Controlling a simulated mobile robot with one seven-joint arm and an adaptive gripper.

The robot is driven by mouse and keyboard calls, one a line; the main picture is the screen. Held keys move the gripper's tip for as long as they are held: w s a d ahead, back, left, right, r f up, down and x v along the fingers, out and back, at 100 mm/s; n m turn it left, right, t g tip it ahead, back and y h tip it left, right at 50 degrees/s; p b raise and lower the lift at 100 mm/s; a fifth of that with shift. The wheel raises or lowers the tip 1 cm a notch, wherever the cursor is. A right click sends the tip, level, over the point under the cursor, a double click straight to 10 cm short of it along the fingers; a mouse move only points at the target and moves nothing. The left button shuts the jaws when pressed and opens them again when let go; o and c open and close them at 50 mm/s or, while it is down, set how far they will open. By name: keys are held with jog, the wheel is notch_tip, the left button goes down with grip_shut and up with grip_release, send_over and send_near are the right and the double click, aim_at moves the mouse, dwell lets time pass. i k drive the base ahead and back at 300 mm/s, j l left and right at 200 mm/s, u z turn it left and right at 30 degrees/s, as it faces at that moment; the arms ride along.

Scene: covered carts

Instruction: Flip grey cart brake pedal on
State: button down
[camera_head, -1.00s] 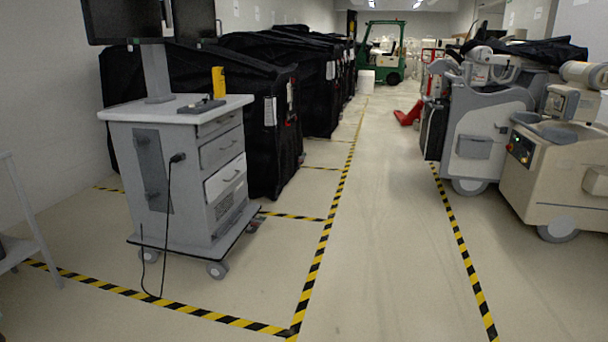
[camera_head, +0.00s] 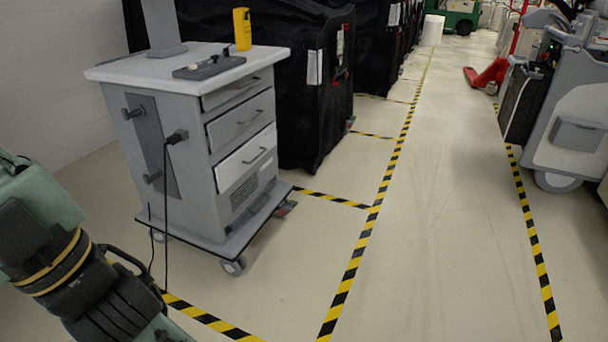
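The grey cart (camera_head: 205,150) stands upright on casters left of centre, with drawers on its right side and a black cable plugged into its front panel. A small grey and reddish pedal-like piece (camera_head: 286,209) sticks out low at the right rear of its base; its on or off position is too small to tell. A front caster (camera_head: 233,266) shows under the near corner. Part of my green and black arm shows at the lower left, in front of and apart from the cart. My gripper is outside the picture.
Black covered carts (camera_head: 310,110) stand close behind the grey cart. Yellow-black floor tape (camera_head: 365,235) runs beside an open aisle on the right. A grey machine (camera_head: 570,110) and red pallet jack (camera_head: 487,76) stand across the aisle. A cable hangs to the floor in front.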

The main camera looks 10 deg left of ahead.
aim_at(282, 212)
jog(key=i, duration=2.7)
jog(key=u, duration=0.4)
